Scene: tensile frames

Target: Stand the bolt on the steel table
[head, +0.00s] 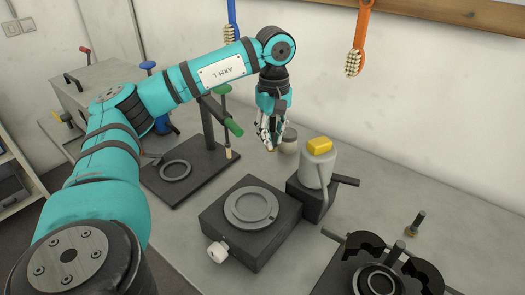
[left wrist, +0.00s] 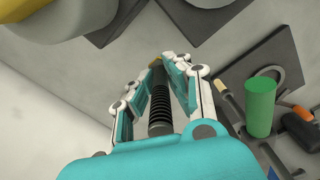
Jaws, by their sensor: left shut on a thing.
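My left gripper (head: 270,145) is above the far middle part of the grey steel table (head: 400,180), pointing down. In the left wrist view the gripper (left wrist: 160,75) is shut on the bolt (left wrist: 160,105), a dark threaded rod lying lengthwise between the fingers. A brass-coloured end shows past the fingertips. In the head view the fingers mostly hide the bolt, and I cannot tell whether its tip touches the table. My right gripper is not in view.
A grey pot (head: 289,142) stands close right of the gripper. A dark block with a grey ring (head: 250,207) and a pale bottle with a yellow cap (head: 319,146) are nearer. A small dark peg (head: 416,222) stands right.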

